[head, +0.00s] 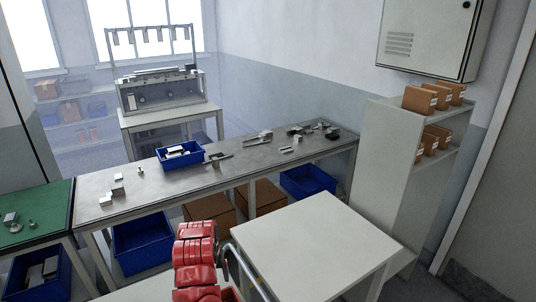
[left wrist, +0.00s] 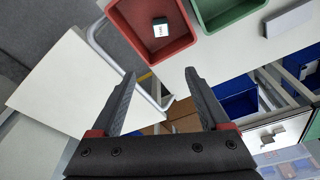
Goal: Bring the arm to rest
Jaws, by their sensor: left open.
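My left gripper (left wrist: 160,78) shows in the left wrist view. Its two black fingers are spread wide apart with nothing between them, and it hangs above the gap beside a white table. A red arm link of mine rises at the bottom of the head view, and the gripper itself cannot be made out there. A red bin (left wrist: 143,45) lies beyond the fingertips at the top, apart from them, with a small dark green and white piece (left wrist: 160,27) inside. My right gripper is in neither view.
A green bin (left wrist: 230,24) adjoins the red one. In the head view a white table (head: 315,245) stands bare at front right. Behind it a long grey bench (head: 240,170) carries a blue bin (head: 180,163) and loose metal parts. A shelf (head: 400,150) with cartons stands at right.

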